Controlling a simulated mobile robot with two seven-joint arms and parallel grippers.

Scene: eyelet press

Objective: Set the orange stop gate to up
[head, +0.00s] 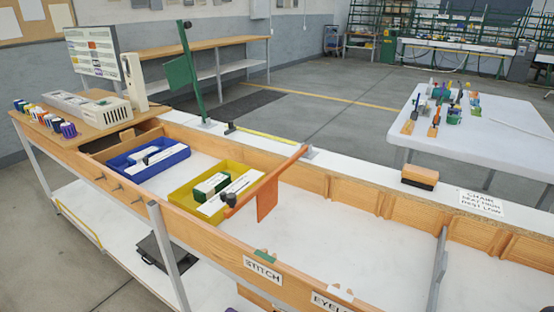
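The orange stop gate (272,180) is down. Its arm slopes from a bracket (309,153) on the white back ledge to a dark knob (231,200) near the front rail. An orange plate (267,198) hangs from the arm into the trough, just right of the yellow tray. Neither of my grippers shows in the head view.
A green gate (190,75) stands upright on the back ledge. A blue tray (128,173) and a yellow tray (183,195) with boxes sit in the trough. A brush (420,177) lies on the right ledge. The trough floor right of the orange plate is clear.

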